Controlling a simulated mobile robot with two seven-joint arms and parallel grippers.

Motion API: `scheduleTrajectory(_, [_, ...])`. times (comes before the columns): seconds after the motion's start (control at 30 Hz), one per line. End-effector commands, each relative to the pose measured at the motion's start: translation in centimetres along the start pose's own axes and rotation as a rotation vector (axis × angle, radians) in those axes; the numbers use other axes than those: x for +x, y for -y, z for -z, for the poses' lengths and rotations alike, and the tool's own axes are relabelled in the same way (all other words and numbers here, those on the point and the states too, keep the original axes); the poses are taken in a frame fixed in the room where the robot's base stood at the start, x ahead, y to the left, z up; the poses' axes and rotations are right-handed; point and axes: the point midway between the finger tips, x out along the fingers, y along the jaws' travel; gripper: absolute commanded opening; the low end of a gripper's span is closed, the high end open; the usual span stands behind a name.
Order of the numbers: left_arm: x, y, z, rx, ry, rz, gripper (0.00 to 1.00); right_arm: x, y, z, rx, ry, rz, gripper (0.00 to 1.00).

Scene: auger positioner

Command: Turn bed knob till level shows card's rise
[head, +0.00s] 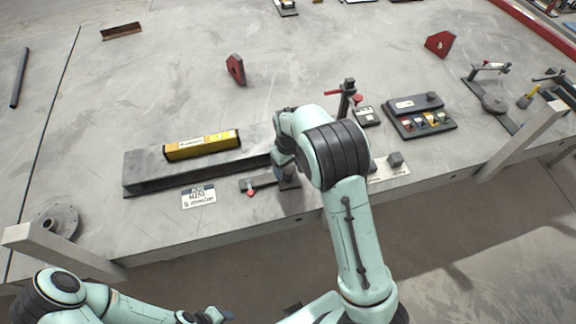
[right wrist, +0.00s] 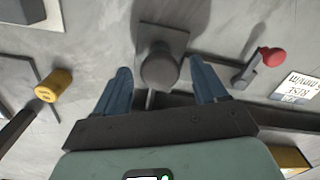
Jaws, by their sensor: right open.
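The long grey bed (head: 145,172) lies near the table's front edge, with the yellow level (head: 202,145) on top. The level's bubble is too small to read. The white card (head: 198,196) lies in front of the bed; it also shows upside down in the right wrist view (right wrist: 298,88), its figures not clearly legible. My right gripper (head: 287,172) is open at the bed's front right. In the right wrist view, its blue fingers stand apart on both sides of the round dark knob (right wrist: 160,70), without clear contact. My left gripper (head: 215,316) is at the bottom edge, its jaws unclear.
A red-tipped lever (head: 251,192) sits between card and knob. A yellow-ended handle (right wrist: 52,86) lies on the knob's other side. A dark tray (head: 420,117) with coloured pieces stands to the right. A round flange (head: 58,220) is at the left. The table's middle back is mostly clear.

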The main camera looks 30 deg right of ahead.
Motion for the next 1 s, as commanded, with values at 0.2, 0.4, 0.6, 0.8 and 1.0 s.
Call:
scheduleTrajectory(0.2, [-0.01, 0.00, 0.01, 0.000, 0.000, 0.000, 0.43, -0.04, 0.00, 0.01, 0.000, 0.000, 0.000, 0.26])
scheduleTrajectory(0.4, [0.00, 0.01, 0.00, 0.000, 0.000, 0.000, 0.43, -0.06, 0.00, 0.01, -0.003, -0.001, 0.000, 0.16])
scheduleTrajectory(0.6, [0.16, 0.10, -0.10, -0.001, 0.001, 0.001, 0.43, -0.08, -0.03, 0.03, -0.047, -0.002, 0.000, 0.16])
scheduleTrajectory(0.8, [0.48, 0.28, -0.30, -0.002, 0.004, 0.001, 0.43, -0.05, -0.07, 0.04, -0.165, -0.003, 0.000, 0.16])
scheduleTrajectory(1.0, [0.81, 0.47, -0.50, -0.002, 0.007, 0.002, 0.43, -0.08, -0.06, 0.04, -0.325, -0.003, 0.000, 0.16])
